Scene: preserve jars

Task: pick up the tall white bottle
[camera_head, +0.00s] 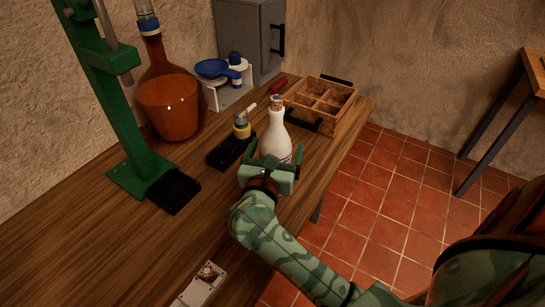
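The tall white bottle (275,137) stands upright on the wooden table, with a patterned stopper on its narrow neck. My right gripper (275,156), on the green camouflage arm coming in from the lower right, is at the near side of the bottle. Its dark fingers lie on either side of the bottle's lower body, and its palm hides the bottle's base. I cannot tell whether the fingers touch the bottle. My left gripper is not in view.
A wooden divided crate (343,113) with black handles is behind right. An orange flask (169,105) and green press (110,100) stand left. The near-left table (90,245) is mostly clear.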

